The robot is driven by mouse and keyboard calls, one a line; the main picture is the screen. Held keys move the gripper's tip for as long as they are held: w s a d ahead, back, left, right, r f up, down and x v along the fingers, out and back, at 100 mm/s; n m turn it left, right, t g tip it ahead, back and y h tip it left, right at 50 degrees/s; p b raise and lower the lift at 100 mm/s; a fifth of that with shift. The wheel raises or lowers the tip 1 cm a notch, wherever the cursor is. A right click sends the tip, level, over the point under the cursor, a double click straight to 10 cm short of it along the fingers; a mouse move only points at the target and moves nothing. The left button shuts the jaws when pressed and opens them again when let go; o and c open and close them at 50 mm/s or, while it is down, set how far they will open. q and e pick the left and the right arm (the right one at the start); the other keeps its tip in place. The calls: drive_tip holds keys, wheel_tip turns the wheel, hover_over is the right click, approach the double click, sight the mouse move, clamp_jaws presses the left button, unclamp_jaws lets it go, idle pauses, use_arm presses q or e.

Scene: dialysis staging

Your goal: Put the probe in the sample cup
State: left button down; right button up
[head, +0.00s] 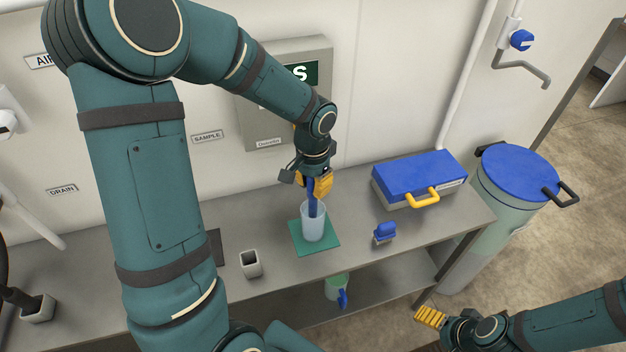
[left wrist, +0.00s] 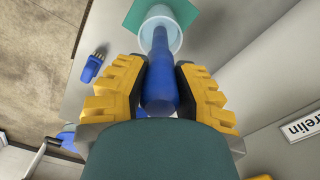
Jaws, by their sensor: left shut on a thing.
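The probe (head: 313,208) is a blue rod. My left gripper (head: 315,184) is shut on its upper part and holds it roughly upright. The clear sample cup (head: 314,229) stands on a green mat (head: 328,248) on the grey bench. The lower end of the probe is inside the cup's mouth in the head view. In the left wrist view, the yellow fingers grip the thick blue body of the probe (left wrist: 158,90), and its far end reaches into the cup (left wrist: 171,16). I cannot tell whether the tip touches the cup's bottom. My right gripper (head: 430,317) is at the lower right, away from the bench, its fingers partly seen.
A blue-lidded case (head: 415,174) with a yellow handle is at the right of the bench. A small blue item (head: 385,232) lies right of the mat. A small square holder (head: 250,264) stands left. A blue-lidded drum (head: 520,172) is beyond the bench. A green jug (head: 337,288) is on the lower shelf.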

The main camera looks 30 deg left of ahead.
sight(313, 221)
use_arm(q)
drive_tip(key=shift+f+b, duration=1.1)
drive_tip(key=shift+f, duration=0.75)
drive_tip(key=c, duration=0.8)
unclamp_jaws()
drive_tip(key=shift+o, duration=0.2)
